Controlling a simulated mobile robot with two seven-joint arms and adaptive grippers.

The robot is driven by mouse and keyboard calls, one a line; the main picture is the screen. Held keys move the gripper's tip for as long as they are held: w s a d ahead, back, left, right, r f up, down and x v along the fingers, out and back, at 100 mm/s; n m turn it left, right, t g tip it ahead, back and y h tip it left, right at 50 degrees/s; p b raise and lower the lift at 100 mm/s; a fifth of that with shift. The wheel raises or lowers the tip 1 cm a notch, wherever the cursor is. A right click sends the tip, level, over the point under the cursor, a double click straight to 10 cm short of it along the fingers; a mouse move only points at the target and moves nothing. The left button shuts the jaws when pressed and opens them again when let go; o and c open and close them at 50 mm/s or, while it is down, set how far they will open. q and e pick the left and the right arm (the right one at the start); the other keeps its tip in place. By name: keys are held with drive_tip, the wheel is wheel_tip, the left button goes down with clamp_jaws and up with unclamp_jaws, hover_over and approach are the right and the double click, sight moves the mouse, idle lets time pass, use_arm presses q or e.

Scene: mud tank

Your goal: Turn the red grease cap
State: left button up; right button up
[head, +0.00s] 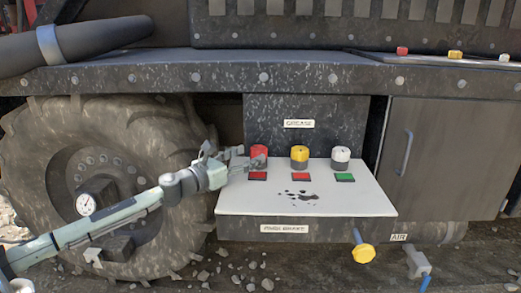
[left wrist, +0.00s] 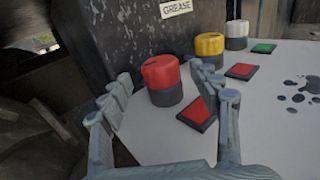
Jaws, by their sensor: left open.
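The red grease cap (head: 259,153) stands on a white shelf (head: 306,205) below the GREASE label, the leftmost of three caps. My left gripper (head: 247,160) is at its left side, and one finger partly covers the cap's lower front. In the left wrist view the red cap (left wrist: 161,75) stands upright on its dark base, beyond the open left gripper (left wrist: 165,95). One set of fingers is left of the cap and the other is right of it. No finger clearly touches it. My right gripper is not in view.
A yellow cap (head: 299,153) and a white cap (head: 340,155) stand to the right. Red plates (head: 302,177) and a green plate (head: 345,177) lie before the caps. The dark GREASE panel (head: 285,107) rises behind. A yellow knob (head: 362,252) sticks out below the shelf.

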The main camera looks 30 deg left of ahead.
sight(253, 154)
use_arm(q)
drive_tip(key=w, duration=0.3)
drive_tip(key=shift+w+d+r+p, duration=0.15)
drive_tip(key=shift+d+p, duration=0.1)
drive_tip(key=shift+p, duration=0.1)
drive_tip(key=shift+w+d+f, duration=0.1)
drive_tip(key=shift+w, duration=0.35)
drive_tip(key=shift+w+d+f, duration=0.1)
drive_tip(key=shift+w, duration=0.3)
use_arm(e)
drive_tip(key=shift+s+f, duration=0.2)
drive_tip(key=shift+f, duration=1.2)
use_arm(q)
drive_tip(key=shift+c, duration=0.4)
drive_tip(key=c, duration=1.1)
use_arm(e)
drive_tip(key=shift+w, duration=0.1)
